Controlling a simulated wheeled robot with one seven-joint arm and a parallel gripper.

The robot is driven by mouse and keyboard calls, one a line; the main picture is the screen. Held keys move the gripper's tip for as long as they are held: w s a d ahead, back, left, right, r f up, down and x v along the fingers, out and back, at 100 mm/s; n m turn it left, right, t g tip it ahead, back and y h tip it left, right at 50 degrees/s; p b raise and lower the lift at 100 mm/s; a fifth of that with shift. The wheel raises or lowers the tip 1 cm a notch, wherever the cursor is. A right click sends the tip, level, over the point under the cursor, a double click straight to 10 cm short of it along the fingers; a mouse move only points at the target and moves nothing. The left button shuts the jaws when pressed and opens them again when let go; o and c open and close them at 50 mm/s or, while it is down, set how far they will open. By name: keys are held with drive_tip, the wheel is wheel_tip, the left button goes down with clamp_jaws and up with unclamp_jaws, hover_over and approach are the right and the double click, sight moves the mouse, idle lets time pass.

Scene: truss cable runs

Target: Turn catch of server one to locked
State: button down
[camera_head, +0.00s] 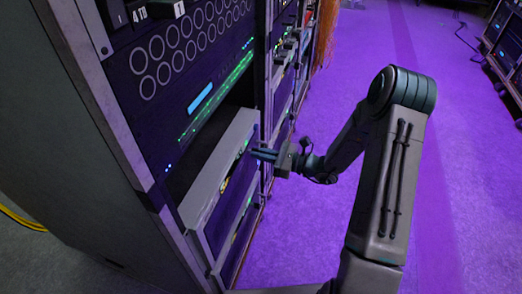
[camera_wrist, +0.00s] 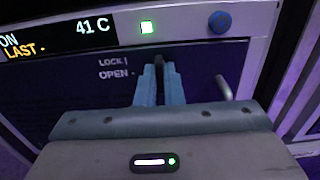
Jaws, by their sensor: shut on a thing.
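The server (camera_head: 222,150) is a grey-topped unit sticking out of the rack in the head view. Its dark front panel (camera_wrist: 70,92) fills the wrist view, with the labels LOCK with an upright mark and OPEN with a flat mark. The catch (camera_wrist: 159,62) is a small dark piece right of these labels. It looks about upright, but the fingers hide most of it, so its exact angle is unclear. My gripper (camera_wrist: 160,84) has its two blue fingers closed around the catch. In the head view my gripper (camera_head: 263,154) reaches the server front from the right.
The rack (camera_head: 120,130) stands left. Purple floor (camera_head: 330,60) is clear right of it.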

idle(0.4)
drive_tip(key=c, duration=1.6)
unclamp_jaws()
drive_tip(key=shift+o, duration=0.2)
drive_tip(key=p+v, duration=0.1)
drive_tip(key=v, duration=1.3)
drive_tip(key=shift+a, duration=0.15)
